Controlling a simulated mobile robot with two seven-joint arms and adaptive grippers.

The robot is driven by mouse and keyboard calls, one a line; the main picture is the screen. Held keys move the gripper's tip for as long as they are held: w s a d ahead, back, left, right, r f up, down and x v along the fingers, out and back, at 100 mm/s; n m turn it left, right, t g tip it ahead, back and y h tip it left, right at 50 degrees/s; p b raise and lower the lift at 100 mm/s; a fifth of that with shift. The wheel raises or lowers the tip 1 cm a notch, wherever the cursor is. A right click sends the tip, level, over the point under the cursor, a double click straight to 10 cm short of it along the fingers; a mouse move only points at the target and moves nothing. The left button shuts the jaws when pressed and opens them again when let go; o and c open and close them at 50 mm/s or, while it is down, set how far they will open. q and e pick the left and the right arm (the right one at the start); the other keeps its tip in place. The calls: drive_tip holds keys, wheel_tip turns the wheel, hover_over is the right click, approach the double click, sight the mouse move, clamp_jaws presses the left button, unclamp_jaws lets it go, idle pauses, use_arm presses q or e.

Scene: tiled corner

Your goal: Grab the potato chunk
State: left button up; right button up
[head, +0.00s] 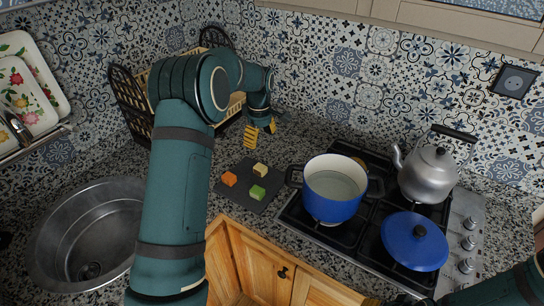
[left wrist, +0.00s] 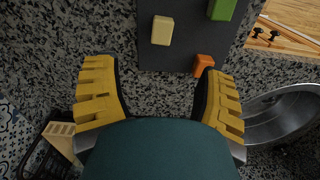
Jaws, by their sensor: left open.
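The potato chunk (head: 260,169) is a pale yellow block on a dark grey board (head: 232,197). An orange chunk (head: 229,179) and a green chunk (head: 257,192) lie on the same board. My left gripper (head: 261,130) is open and empty, above the counter behind the board. In the left wrist view the potato chunk (left wrist: 162,30) lies beyond the open yellow fingers (left wrist: 159,88), not between them. The orange chunk (left wrist: 203,64) is nearer the right finger. My right arm (head: 500,291) enters at bottom right; only a sliver of its gripper shows at the bottom edge.
A blue pot (head: 333,208) with liquid, a blue lid (head: 414,242) and a grey kettle (head: 428,174) stand on the hob right of the board. A sink (head: 62,240) is at left. A dish rack (head: 128,105) stands behind my left arm.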

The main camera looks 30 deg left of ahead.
sight(260, 167)
use_arm(q)
drive_tip(key=f, duration=1.3)
drive_tip(key=shift+s+a, duration=0.15)
drive_tip(key=shift+s, duration=0.05)
drive_tip(key=c, duration=1.2)
